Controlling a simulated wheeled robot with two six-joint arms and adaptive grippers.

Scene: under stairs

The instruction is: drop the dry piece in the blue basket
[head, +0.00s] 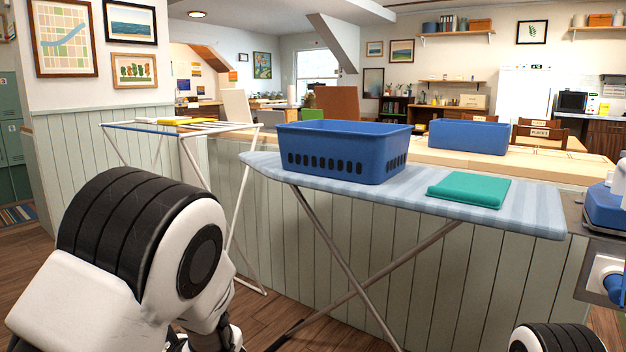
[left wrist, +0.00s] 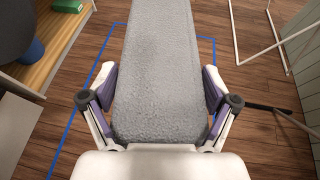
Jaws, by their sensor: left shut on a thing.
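The blue basket (head: 342,152), with slotted sides, stands upright on the striped ironing board (head: 390,192). I cannot see its inside floor. In the left wrist view my left gripper (left wrist: 160,100) is shut on a grey, towel-like cloth piece (left wrist: 158,60), which lies between the two fingers and stretches to the top edge of the picture. The floor shows on both sides of it. In the head view my left arm is at the lower left, apart from the basket, and the grey piece is not visible there. My right gripper is out of view.
A folded teal cloth (head: 469,188) lies on the board, right of the basket. A second blue bin (head: 468,136) stands on the counter behind. A white drying rack (head: 190,137) with a yellow cloth (head: 200,122) stands left of the board. Blue equipment (head: 605,208) is at the right edge.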

